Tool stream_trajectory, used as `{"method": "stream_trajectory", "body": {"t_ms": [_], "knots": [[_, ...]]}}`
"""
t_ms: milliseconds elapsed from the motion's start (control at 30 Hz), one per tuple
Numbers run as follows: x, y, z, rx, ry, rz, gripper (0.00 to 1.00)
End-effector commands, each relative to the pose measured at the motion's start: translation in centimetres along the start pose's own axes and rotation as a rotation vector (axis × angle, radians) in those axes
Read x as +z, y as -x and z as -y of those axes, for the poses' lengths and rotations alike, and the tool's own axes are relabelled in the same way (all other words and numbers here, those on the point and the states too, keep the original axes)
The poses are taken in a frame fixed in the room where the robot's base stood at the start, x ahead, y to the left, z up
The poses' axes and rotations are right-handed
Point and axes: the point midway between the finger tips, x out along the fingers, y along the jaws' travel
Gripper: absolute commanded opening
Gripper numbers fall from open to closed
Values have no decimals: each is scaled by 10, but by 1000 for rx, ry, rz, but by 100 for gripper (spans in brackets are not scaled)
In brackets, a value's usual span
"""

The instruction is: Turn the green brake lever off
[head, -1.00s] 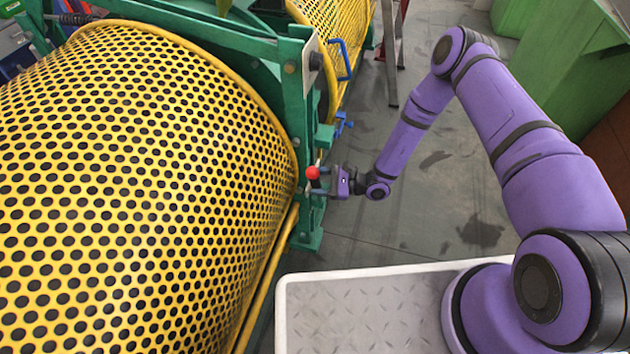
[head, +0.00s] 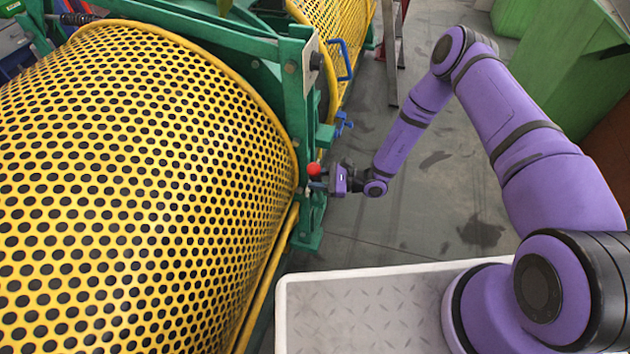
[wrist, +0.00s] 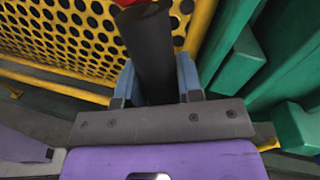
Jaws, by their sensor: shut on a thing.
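A lever with a dark bar and a red ball knob (head: 314,169) stands at the green frame, at the right end of the yellow guard. No green shows on the lever itself. My gripper (head: 324,179) reaches it from the right. In the wrist view, the dark lever bar (wrist: 150,45) runs between the two blue-grey fingers, which are shut on it. A bit of the red knob (wrist: 123,3) shows at the top edge. The lever's lower end and pivot are hidden behind my gripper.
The perforated yellow guard (head: 140,190) fills the left. The green frame (head: 300,90) stands close beside my gripper, with blue handles (head: 345,62) higher up. Grey floor (head: 400,220) lies open to the right. A green cabinet (head: 560,60) stands at upper right.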

Motion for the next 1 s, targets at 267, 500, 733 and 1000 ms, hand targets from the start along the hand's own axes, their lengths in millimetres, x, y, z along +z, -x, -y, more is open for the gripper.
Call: {"method": "stream_trajectory", "body": {"t_ms": [267,500,733,1000], "knots": [[-3,11,47,-20,-155,33,0],[-16,22,98,-34,-343,71,0],[-35,31,137,-44,-504,104,0],[-52,38,162,-50,-623,128,0]]}}
